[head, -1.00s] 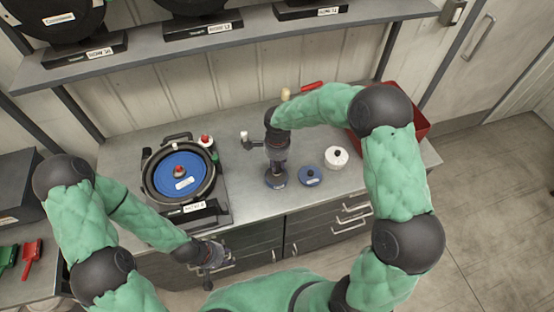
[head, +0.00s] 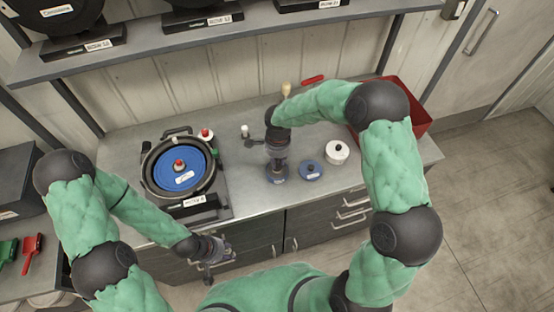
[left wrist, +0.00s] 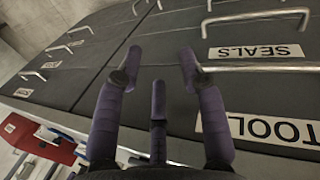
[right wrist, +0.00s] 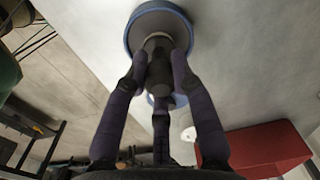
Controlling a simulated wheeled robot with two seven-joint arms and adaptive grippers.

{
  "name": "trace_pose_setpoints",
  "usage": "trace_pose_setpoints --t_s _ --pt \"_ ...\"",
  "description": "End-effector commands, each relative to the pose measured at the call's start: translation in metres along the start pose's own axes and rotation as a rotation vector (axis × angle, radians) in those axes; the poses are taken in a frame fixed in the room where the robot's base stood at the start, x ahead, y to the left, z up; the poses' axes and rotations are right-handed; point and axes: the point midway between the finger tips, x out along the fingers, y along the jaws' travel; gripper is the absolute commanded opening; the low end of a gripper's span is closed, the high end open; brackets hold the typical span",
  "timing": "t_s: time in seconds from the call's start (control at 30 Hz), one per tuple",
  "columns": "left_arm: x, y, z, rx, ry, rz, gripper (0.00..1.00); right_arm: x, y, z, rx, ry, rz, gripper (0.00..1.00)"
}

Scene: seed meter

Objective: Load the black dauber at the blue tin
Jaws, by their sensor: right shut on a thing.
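The blue tin (head: 277,180) stands on the grey bench, directly below my right gripper (head: 277,165). In the right wrist view it shows as a blue ring (right wrist: 131,38) around a grey inside. My right gripper (right wrist: 158,62) is shut on the dark handle of the black dauber (right wrist: 157,46), which points down at the tin's mouth. How deep its tip sits is hidden by the handle and fingers. A blue lid (head: 311,171) with a black knob lies just right of the tin. My left gripper (left wrist: 157,60) is open and empty in front of the drawers.
A white tin (head: 337,153) with a black knob stands right of the blue lid. The seed meter (head: 180,168) with its blue disc is at left. A small white-topped item (head: 245,131), a red bin (head: 415,115) and a red-handled tool (head: 313,79) are farther back.

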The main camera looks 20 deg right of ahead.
Motion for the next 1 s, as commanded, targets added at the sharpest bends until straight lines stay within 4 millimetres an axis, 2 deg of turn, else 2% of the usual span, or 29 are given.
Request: trace_pose_setpoints --t_s 1.0 --pt "0.0098 -0.0035 -0.0004 0.0 0.0 0.0 0.4 0.0098 0.0002 0.0 0.0 0.0 0.0 0.0"
